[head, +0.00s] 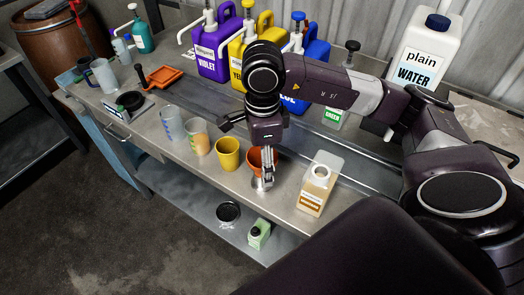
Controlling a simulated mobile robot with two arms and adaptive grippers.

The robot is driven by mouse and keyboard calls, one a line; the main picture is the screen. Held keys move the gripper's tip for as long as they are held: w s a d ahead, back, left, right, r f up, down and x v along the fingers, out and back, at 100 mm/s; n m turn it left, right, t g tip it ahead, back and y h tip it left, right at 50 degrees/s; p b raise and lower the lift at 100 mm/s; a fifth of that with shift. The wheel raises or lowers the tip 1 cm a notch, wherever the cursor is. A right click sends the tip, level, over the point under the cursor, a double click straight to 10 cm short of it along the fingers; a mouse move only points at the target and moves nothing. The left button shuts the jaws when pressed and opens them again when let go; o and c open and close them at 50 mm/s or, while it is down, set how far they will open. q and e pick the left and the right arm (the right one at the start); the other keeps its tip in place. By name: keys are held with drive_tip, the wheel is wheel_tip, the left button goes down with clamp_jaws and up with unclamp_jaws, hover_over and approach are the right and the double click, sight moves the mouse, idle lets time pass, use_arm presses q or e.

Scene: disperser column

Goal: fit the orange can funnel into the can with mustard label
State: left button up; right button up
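The orange can funnel (255,158), a cup-like orange piece, is at the front of the bench, partly hidden behind my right gripper. The can with mustard label (318,186) is a pale translucent can with an orange-brown label and a round top opening; it stands right of the funnel. My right gripper (267,172) points down at the orange piece, its fingers in front of it. Whether the fingers are closed on it is unclear. My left gripper is not in view.
A yellow cup (228,154) and two clear beakers (197,137) stand left of the funnel. Violet (212,50), yellow and blue pump jugs and a water jug (424,54) line the back. A green-labelled bottle (259,234) is on the lower shelf.

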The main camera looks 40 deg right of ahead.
drive_tip(key=shift+f, duration=1.55)
drive_tip(key=shift+c, duration=0.4)
drive_tip(key=c, duration=1.1)
